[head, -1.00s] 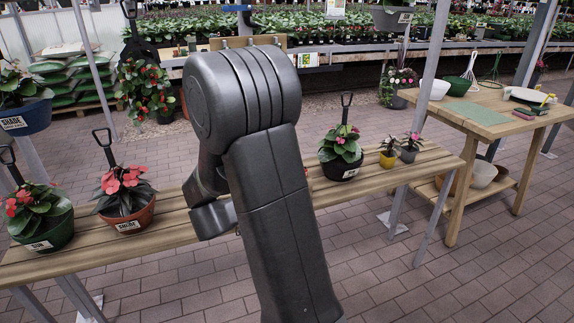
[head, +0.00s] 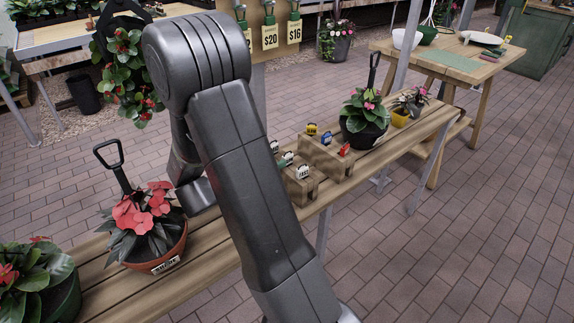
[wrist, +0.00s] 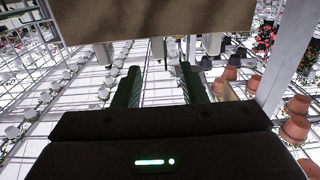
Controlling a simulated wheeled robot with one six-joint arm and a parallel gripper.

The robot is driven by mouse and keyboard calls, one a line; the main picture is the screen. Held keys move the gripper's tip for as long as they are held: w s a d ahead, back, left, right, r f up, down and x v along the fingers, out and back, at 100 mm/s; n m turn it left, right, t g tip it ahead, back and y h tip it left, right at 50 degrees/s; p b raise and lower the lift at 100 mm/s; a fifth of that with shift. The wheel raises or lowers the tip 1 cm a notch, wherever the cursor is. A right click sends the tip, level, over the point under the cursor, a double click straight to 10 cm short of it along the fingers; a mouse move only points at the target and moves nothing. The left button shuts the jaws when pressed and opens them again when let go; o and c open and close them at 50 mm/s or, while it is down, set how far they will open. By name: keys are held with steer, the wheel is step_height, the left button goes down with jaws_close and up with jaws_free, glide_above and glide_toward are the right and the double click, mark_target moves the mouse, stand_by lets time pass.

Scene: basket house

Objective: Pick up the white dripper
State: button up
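Several small coloured pieces stand on wooden blocks on the bench in the head view. Whitish pieces (head: 303,171) are on the near block (head: 299,190), just right of my arm. Which of these, if any, is the white dripper is too small to tell. The others look yellow, blue and red. My gripper shows in the wrist view (wrist: 160,70), its two dark green fingers apart with nothing between them. It faces up toward the overhead frame. In the head view my arm hides the gripper and part of the bench.
The slatted bench (head: 217,246) holds a red-flowered pot (head: 163,257) on the left and a dark pot (head: 361,135) on the right. A board with price tags (head: 269,36) stands behind. A wooden table (head: 447,58) is at the back right. Paved floor (head: 460,240) is clear at the right.

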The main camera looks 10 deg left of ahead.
mark_target(292, 154)
steer(key=shift+f+b+x, duration=0.1)
steer(key=shift+f+x, duration=0.1)
steer(key=shift+x, duration=1.05)
steer(key=shift+f+b+x, duration=0.15)
steer(key=shift+f+x, duration=0.05)
steer(key=shift+x, duration=1.1)
steer(key=shift+f+b+x, duration=0.1)
steer(key=shift+f+x, duration=0.15)
steer(key=shift+x, duration=1)
jaws_close()
